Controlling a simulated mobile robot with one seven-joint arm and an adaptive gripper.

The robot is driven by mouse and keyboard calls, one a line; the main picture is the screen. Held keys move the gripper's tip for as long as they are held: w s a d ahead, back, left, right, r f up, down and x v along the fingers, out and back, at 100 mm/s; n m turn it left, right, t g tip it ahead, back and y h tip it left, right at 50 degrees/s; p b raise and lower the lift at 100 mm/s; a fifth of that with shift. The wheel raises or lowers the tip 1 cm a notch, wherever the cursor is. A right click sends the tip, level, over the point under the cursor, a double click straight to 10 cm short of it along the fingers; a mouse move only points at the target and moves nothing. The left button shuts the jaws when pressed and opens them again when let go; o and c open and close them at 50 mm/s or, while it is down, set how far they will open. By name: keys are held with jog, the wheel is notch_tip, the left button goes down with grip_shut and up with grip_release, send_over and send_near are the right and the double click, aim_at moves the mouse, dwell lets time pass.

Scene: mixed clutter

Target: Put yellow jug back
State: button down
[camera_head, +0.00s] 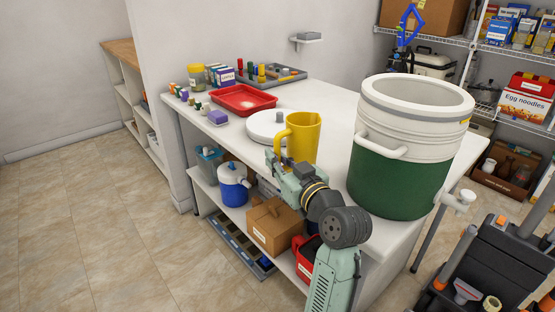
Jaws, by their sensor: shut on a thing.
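The yellow jug (304,138) is upright at the near edge of the white table (325,100), its handle on the left side. My gripper (284,160) is at the jug's lower left, by the handle, and is shut on the jug. The fingertips are partly hidden by the gripper body, so the exact grip spot is unclear. I cannot tell whether the jug's base touches the tabletop.
A big green and white cooler (403,175) stands close on the right. A round white lid (263,125) lies just behind the jug. A red tray (244,99) is farther left. A shelf below holds a cardboard box (274,228) and a blue jug (233,190).

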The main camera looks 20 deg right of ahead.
jog(key=c, duration=1.6)
grip_release()
jog(key=shift+c, duration=0.2)
jog(key=shift+r+p, duration=0.2)
jog(key=shift+p, duration=0.1)
jog(key=s+d+b, duration=0.1)
jog(key=s, duration=1.1)
jog(key=shift+d, duration=0.4)
jog(key=shift+w, duration=0.1)
